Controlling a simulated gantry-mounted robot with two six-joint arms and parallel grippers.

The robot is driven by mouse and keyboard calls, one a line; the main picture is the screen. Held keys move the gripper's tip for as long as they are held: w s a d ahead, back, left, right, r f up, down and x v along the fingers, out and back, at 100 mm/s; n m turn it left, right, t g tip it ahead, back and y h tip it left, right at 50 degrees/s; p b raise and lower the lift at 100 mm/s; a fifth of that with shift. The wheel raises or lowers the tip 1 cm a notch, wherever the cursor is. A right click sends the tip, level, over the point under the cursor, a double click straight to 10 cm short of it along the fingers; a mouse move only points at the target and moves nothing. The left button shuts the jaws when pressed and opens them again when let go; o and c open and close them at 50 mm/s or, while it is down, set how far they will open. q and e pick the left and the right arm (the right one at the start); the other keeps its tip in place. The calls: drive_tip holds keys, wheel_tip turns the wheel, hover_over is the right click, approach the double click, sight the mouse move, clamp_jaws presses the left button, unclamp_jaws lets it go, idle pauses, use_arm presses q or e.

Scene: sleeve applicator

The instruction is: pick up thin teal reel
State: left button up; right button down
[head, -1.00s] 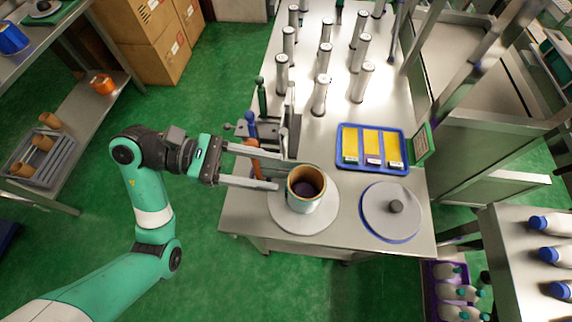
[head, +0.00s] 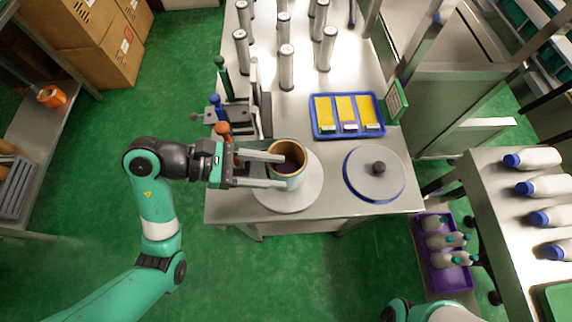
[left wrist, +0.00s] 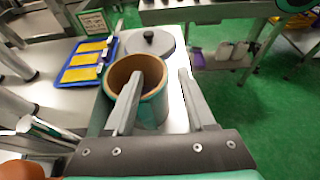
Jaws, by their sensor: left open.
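The teal reel (head: 289,180), with a brown cardboard rim and a dark hollow inside, stands upright on a round pale disc (head: 312,192) near the table's front left corner. My left gripper (head: 281,170) is open and reaches to the reel from the left. In the left wrist view the reel (left wrist: 152,108) is partly hidden by one finger, which crosses in front of its opening; the other finger is to the right of it. I cannot tell whether either finger touches it. My right gripper is out of view.
A grey disc with a knob (head: 366,190) lies to the right. A blue tray with yellow cards (head: 349,131) is behind it. Several upright grey posts (head: 286,70) stand farther back. Small colored-knob levers (head: 222,130) are beside my left fingers.

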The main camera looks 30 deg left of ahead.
sight(297, 174)
use_arm(q)
drive_tip(key=x, duration=0.3)
drive_tip(key=shift+d+f+b, duration=0.1)
drive_tip(key=shift+d+b, duration=0.2)
drive_tip(key=shift+b, duration=0.05)
clamp_jaws()
idle(1.0)
